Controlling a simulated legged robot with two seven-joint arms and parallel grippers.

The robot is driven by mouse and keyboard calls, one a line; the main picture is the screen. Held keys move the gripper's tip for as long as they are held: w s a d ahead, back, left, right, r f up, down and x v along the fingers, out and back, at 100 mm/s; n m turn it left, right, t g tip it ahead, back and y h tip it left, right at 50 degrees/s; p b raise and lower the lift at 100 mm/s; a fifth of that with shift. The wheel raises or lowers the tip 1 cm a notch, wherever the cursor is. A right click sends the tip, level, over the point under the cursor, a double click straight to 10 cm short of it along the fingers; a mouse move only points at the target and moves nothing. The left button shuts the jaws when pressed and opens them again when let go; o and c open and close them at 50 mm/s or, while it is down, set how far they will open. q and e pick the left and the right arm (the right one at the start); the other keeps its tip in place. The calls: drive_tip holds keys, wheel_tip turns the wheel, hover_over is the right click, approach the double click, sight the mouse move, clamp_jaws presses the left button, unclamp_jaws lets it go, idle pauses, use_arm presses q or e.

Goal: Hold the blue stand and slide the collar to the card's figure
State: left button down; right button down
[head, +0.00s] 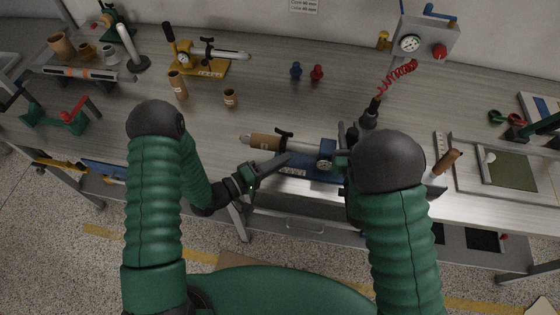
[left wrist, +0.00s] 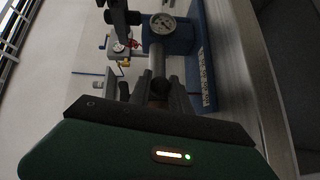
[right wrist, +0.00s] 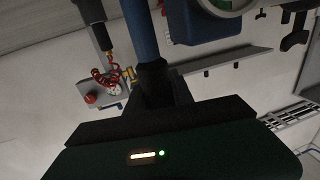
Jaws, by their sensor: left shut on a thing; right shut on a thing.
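The blue stand (head: 318,171) lies along the front of the bench, with a dial gauge (head: 326,153) and a silver horizontal rod. The wall card (head: 303,5) is too small to read.
A yellow stand (head: 205,66) with gauge and rod stands behind to the left. A framed green panel (head: 510,170) lies at the right.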

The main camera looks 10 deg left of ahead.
use_arm(q)
drive_tip(key=shift+s+f, duration=0.1)
drive_tip(key=shift+f, duration=0.15)
drive_tip(key=shift+d, duration=1.45)
drive_tip(key=c, duration=1.2)
unclamp_jaws()
drive_tip(key=shift+r, duration=0.1)
drive_tip(key=v, duration=1.2)
